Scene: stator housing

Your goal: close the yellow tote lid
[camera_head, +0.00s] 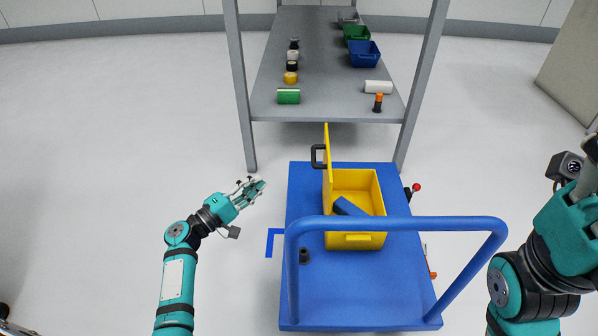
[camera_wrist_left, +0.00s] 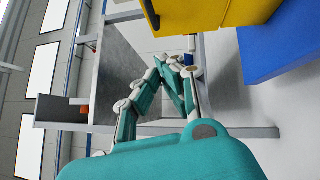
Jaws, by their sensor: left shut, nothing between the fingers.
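The yellow tote (camera_head: 376,190) stands on the blue cart, and a dark blue object (camera_head: 348,207) lies inside it. Its yellow lid (camera_head: 327,160) is open, standing upright along the tote's left side, with a black handle (camera_head: 317,157) facing left. My left gripper (camera_head: 262,184) is shut and empty, in the air left of the cart and apart from the lid. In the left wrist view the left gripper's fingers (camera_wrist_left: 172,62) meet at their tips, and a yellow surface (camera_wrist_left: 200,14) shows at the top. The right arm is at the right edge; its gripper fingers are out of frame.
The blue cart (camera_head: 380,290) has a raised blue handle bar (camera_head: 400,223) in front of the tote. A small dark part (camera_head: 304,256) stands on the cart. A grey table (camera_head: 325,60) behind holds bins and several small parts. Open floor lies to the left.

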